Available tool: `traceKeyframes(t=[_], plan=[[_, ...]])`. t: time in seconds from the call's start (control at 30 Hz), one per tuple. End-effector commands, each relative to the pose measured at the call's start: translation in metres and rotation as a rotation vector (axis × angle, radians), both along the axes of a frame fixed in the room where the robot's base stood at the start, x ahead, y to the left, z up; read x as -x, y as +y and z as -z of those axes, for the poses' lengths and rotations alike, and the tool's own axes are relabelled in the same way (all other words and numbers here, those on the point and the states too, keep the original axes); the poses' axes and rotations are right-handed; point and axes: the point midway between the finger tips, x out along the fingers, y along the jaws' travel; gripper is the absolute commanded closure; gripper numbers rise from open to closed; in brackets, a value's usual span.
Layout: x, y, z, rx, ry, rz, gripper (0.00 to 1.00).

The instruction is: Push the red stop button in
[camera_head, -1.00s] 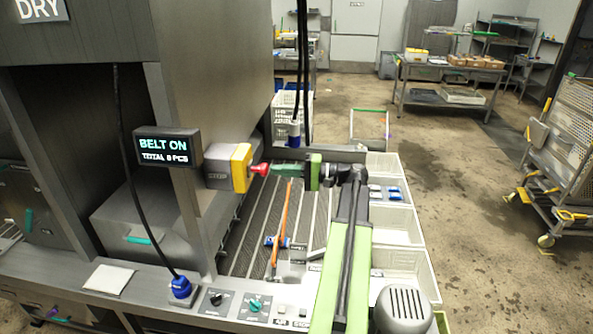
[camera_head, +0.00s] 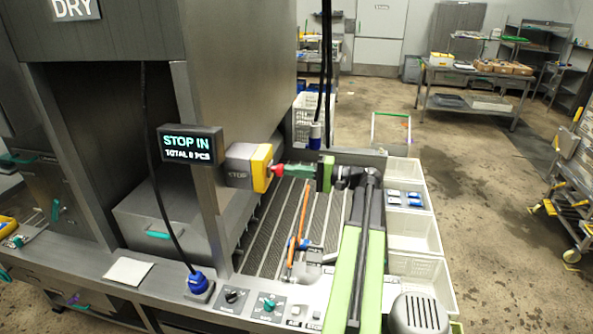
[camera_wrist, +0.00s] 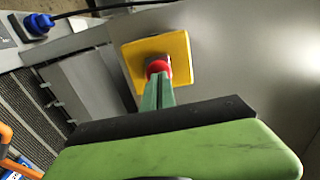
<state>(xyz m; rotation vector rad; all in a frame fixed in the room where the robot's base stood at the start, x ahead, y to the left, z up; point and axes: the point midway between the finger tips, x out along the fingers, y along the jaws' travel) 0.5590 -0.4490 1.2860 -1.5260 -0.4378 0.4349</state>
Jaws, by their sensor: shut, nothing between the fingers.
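The red stop button (camera_head: 277,170) sits on the yellow face of a grey stop box (camera_head: 245,165) fixed to the machine's post. It also shows in the wrist view (camera_wrist: 158,67) on its yellow plate (camera_wrist: 178,50). My gripper (camera_head: 286,171) is shut and empty, its green fingertips against the button's front. In the wrist view the closed fingers (camera_wrist: 158,84) meet the lower edge of the red button and hide part of it. The display (camera_head: 190,146) reads "STOP IN" and "TOTAL 8 PCS".
Below my arm is a slatted belt (camera_head: 268,235) with an orange-handled tool (camera_head: 299,232) on it. White bins (camera_head: 415,235) line its right side. A control panel with knobs (camera_head: 269,303) is at the front. A black cable hangs left of the display.

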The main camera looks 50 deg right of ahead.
Motion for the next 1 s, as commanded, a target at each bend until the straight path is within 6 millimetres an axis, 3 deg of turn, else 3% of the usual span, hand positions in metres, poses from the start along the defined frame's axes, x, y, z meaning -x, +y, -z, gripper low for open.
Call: traceKeyframes(t=[0.23,0.5,0.63,1.0], plan=[[0.017,-0.017,-0.001,-0.002,-0.003,-0.010,1.00],[0.072,-0.051,0.000,-0.001,-0.002,-0.011,1.00],[0.090,-0.062,0.000,-0.001,-0.002,-0.012,1.00],[0.102,-0.069,0.000,-0.001,-0.002,-0.014,1.00]])
